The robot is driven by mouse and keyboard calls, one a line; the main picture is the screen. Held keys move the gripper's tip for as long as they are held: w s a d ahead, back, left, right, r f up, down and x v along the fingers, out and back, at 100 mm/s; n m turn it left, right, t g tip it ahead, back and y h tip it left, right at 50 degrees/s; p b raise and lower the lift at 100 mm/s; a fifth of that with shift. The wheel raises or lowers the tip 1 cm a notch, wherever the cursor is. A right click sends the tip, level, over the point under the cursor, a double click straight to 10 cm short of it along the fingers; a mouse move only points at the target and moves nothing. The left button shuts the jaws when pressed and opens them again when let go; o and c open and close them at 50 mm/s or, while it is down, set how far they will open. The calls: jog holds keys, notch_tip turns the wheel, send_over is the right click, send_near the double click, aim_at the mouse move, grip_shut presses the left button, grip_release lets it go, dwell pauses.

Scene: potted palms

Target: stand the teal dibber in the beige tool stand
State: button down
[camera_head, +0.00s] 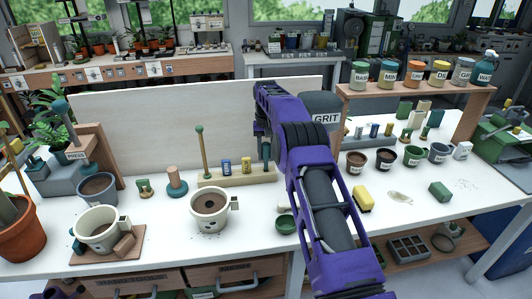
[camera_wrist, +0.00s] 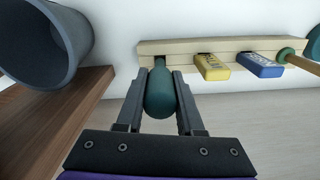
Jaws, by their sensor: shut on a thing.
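The teal dibber (camera_wrist: 160,92) is between the two fingers of my gripper (camera_wrist: 160,78), which is shut on it. In the wrist view its rounded teal end faces the camera, and its far end meets the left end of the beige tool stand (camera_wrist: 225,43). In the head view the dibber (camera_head: 266,155) looks upright at the right end of the stand (camera_head: 235,180), just below my gripper. How deep it sits in the stand is hidden. A yellow packet (camera_head: 246,164), a blue packet (camera_head: 227,168) and a wooden stick with a teal knob (camera_head: 203,150) stand in it.
A grey GRIT bucket (camera_head: 322,108) is close to my gripper on the right; it also shows in the wrist view (camera_wrist: 45,40). A white backboard (camera_head: 140,115) is behind the stand.

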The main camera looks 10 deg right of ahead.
aim_at(266, 143)
jog(key=shift+f+b, duration=0.55)
jog(key=shift+f, duration=1.35)
grip_release()
jog(key=shift+r, duration=0.1)
jog(key=shift+r+p, duration=1)
jog(key=shift+r, duration=2.95)
